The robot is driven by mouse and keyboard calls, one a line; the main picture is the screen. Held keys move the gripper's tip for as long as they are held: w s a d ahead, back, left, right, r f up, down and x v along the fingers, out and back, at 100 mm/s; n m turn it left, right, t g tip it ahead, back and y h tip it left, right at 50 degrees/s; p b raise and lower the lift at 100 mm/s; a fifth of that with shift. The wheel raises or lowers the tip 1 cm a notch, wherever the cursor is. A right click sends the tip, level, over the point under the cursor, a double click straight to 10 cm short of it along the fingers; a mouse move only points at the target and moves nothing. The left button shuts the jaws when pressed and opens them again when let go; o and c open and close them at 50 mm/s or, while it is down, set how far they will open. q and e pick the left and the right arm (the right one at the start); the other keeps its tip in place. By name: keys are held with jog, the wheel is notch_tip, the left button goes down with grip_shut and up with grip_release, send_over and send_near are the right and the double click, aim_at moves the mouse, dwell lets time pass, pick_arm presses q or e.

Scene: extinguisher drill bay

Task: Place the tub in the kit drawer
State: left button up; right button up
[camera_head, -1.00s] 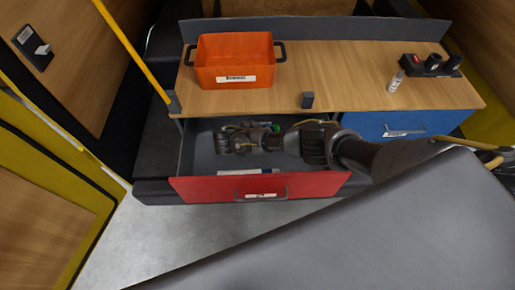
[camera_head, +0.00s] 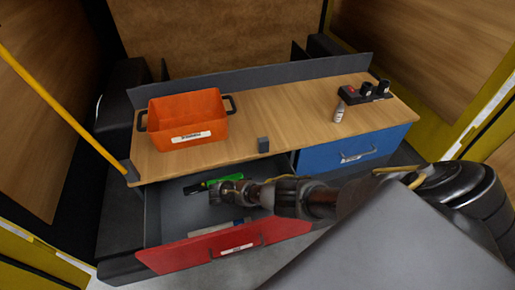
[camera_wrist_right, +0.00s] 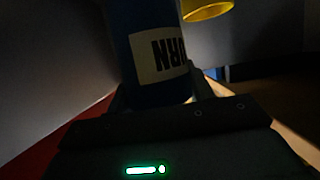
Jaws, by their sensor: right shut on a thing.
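A blue tub (camera_wrist_right: 160,85) with a white label, on which "URN" reads upside down, is between the fingers of my right gripper in the wrist view. My right gripper (camera_head: 218,193) is shut on it, over the inside of the open red drawer (camera_head: 180,257). In the head view the tub is hidden or too small to make out. I cannot tell whether it touches the drawer floor. The red drawer has a handle and a white label too small to read. My left gripper is not in view.
A green and black item (camera_head: 221,181) and a pale item (camera_head: 215,229) lie in the drawer. On the bench (camera_head: 230,145) stand an orange bin (camera_head: 187,120), a grey block (camera_head: 263,145), a black holder (camera_head: 362,94) and a white bottle (camera_head: 339,114). The blue drawer (camera_head: 375,146) is shut.

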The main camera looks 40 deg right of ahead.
jog(key=shift+w+f+b, duration=0.1)
jog(key=shift+f+b, duration=2.95)
jog(key=shift+f, duration=0.85)
jog(key=shift+r, duration=0.15)
jog(key=o, duration=0.8)
jog(key=shift+f, duration=0.2)
jog(key=shift+r, duration=0.1)
jog(key=shift+r+p, duration=0.25)
jog(key=shift+p, duration=0.05)
jog(key=v, duration=1.2)
jog(key=shift+f, duration=0.15)
